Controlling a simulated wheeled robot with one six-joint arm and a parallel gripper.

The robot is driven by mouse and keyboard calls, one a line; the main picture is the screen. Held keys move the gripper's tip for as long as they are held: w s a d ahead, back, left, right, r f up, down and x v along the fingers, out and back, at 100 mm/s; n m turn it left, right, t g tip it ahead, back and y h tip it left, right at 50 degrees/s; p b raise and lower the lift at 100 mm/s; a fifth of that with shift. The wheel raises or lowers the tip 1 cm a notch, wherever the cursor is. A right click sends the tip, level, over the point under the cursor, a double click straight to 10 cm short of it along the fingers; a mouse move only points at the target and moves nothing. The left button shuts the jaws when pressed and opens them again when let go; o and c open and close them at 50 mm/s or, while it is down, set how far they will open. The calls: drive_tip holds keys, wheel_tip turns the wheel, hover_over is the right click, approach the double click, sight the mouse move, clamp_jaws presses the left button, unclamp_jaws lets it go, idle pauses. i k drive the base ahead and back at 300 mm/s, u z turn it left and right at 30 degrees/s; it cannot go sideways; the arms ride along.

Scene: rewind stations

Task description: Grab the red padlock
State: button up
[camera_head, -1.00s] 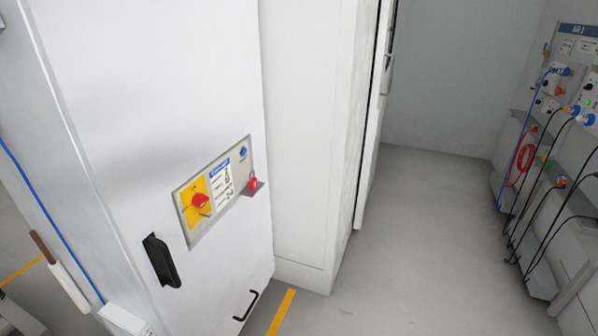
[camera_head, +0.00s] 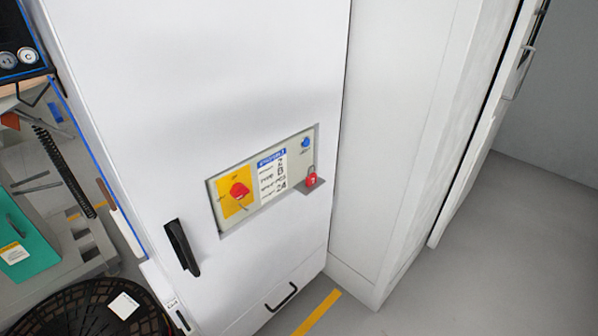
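The red padlock (camera_head: 312,181) is small and sits on a little shelf at the lower right corner of a control panel (camera_head: 256,215). The panel is set in the front of a tall white cabinet (camera_head: 200,100). The padlock's shackle points up, and nothing in view covers the padlock. The panel also carries a red rotary switch (camera_head: 239,190) on a yellow plate, a printed label (camera_head: 271,175) and a blue button (camera_head: 305,143). My gripper does not show in the view.
A black door handle (camera_head: 182,247) and a lower black pull handle (camera_head: 281,297) stick out from the cabinet. At left are a black round reel (camera_head: 85,310), a teal box (camera_head: 22,245) and a coiled spring (camera_head: 62,170). Grey floor (camera_head: 500,270) is open at right.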

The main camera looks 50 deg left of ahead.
sight(311, 178)
drive_tip(key=u, duration=0.65)
drive_tip(key=i, duration=0.85)
drive_tip(key=u, duration=0.7)
